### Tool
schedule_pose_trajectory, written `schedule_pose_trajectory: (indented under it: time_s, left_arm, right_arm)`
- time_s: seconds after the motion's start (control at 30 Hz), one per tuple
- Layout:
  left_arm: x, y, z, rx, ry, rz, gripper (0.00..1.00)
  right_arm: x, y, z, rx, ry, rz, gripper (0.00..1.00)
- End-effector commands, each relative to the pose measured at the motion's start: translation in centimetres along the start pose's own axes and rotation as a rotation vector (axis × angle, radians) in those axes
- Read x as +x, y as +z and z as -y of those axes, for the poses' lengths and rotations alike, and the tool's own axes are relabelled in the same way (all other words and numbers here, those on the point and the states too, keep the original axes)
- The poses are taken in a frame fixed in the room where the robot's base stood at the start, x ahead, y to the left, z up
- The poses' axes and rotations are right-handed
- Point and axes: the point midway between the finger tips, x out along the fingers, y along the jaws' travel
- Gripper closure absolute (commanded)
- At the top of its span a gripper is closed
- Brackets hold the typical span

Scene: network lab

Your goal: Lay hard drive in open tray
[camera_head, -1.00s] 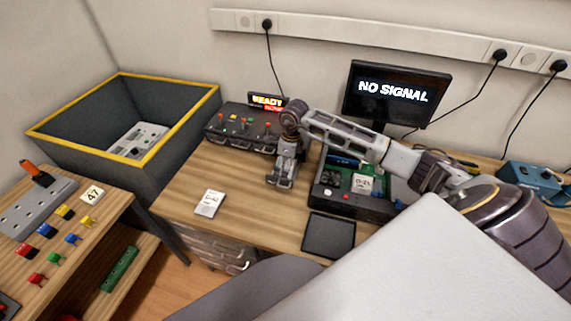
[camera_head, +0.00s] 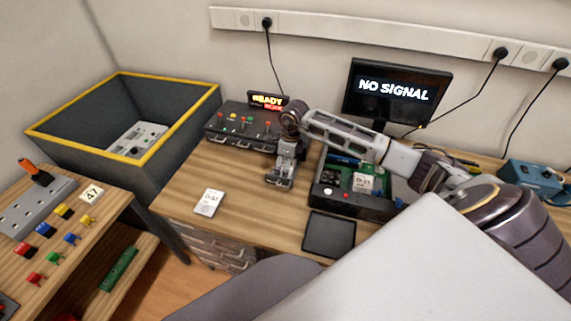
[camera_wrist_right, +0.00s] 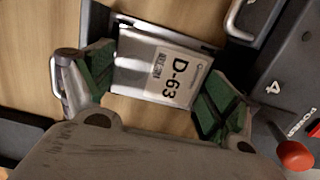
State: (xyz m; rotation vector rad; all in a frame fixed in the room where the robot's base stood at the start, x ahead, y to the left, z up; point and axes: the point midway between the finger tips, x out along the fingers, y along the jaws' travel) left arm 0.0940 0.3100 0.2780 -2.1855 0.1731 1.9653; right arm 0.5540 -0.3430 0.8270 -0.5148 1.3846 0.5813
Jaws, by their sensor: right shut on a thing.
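My right gripper (camera_head: 280,181) is in front of the black drive unit (camera_head: 228,128) on the wooden desk. In the right wrist view its green-padded fingers (camera_wrist_right: 158,92) are shut on a silver hard drive (camera_wrist_right: 138,72) with a white label reading D-63. A metal tray (camera_wrist_right: 122,28) shows past the drive's edge, with a looped handle (camera_wrist_right: 56,84) at the left. The drive overlaps the tray; I cannot tell whether it rests in it. My left gripper is out of view.
An open computer case (camera_head: 352,205) stands right of my gripper, with a dark flat panel (camera_head: 329,235) before it. A monitor (camera_head: 396,95) stands behind. A grey, yellow-rimmed bin (camera_head: 62,165) is at the left. The desk left of my gripper is mostly clear.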

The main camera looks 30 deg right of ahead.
Motion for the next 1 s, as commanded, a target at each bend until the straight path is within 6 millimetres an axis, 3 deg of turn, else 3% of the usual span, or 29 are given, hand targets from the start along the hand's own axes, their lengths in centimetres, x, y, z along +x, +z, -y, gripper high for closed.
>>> schedule_pose_trajectory:
  time_s: [0.47,0.5,0.53,0.67,0.7,0.77,1.0]
  left_arm:
    - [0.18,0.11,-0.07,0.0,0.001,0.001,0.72]
    - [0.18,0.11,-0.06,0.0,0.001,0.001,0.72]
    - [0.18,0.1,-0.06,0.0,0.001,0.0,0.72]
    - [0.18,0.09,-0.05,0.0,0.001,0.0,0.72]
    - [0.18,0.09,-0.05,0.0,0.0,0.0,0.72]
    - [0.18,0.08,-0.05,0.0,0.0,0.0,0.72]
    - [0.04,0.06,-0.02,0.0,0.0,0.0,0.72]
  right_arm:
    - [0.18,0.0,0.03,0.0,-0.001,0.001,0.56]
    - [0.17,0.0,0.03,0.0,-0.001,0.001,0.07]
    - [0.17,0.0,0.03,0.0,-0.001,0.001,0.03]
    - [0.17,0.0,0.03,0.0,-0.001,0.001,0.0]
    - [0.21,-0.03,0.01,0.0,0.0,0.0,0.06]
    - [0.21,-0.02,0.01,0.0,0.0,0.0,0.0]
    - [-0.02,0.01,0.02,0.0,0.0,0.0,0.0]
